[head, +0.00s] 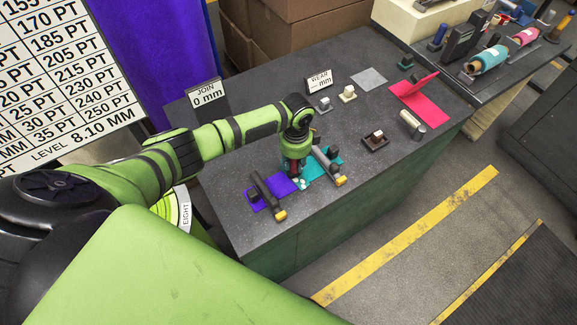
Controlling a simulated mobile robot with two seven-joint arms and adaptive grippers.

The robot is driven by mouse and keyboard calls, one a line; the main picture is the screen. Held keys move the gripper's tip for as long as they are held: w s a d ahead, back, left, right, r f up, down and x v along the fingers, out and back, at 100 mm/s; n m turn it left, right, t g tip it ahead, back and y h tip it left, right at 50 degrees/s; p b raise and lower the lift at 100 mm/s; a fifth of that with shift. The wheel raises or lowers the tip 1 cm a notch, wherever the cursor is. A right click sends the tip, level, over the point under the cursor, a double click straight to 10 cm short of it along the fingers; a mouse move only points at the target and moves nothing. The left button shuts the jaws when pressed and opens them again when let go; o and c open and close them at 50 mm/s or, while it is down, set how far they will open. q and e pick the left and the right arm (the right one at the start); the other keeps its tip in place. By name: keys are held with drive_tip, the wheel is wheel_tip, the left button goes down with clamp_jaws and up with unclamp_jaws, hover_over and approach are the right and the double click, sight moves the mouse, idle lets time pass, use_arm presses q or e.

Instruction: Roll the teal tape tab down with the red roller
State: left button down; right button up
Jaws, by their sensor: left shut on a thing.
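My left gripper (297,178) points down at the near part of the dark table, over the seam between a purple felt sheet (278,187) and a teal felt sheet (331,160). It is shut on a small dark red thing (291,170), which looks like the red roller; the fingers hide most of it. A small pale teal patch (303,184), probably the tape tab, shows just below the fingertips. Whether the roller touches it I cannot tell. My right gripper is not in view.
Dark bars with yellow ends lie across the purple sheet (267,199) and the teal sheet (329,167). A dark holder (375,141), a beige roller (409,119) and pink felt (421,101) lie to the right. Signs (207,95) stand behind. The table's front right is clear.

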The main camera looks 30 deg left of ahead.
sight(302, 184)
use_arm(q)
drive_tip(key=shift+f, duration=0.3)
drive_tip(key=shift+s+d+r+p, duration=0.15)
drive_tip(key=shift+d+p, duration=0.1)
drive_tip(key=shift+d, duration=0.15)
drive_tip(key=shift+s+d+p, duration=0.15)
drive_tip(key=shift+d+p, duration=0.05)
drive_tip(key=shift+d, duration=0.2)
drive_tip(key=shift+d, duration=0.15)
drive_tip(key=shift+s+d+f, duration=0.3)
drive_tip(key=shift+s+d, duration=0.2)
drive_tip(key=shift+d, duration=0.3)
drive_tip(key=shift+w+r, duration=0.1)
drive_tip(key=shift+r, duration=0.65)
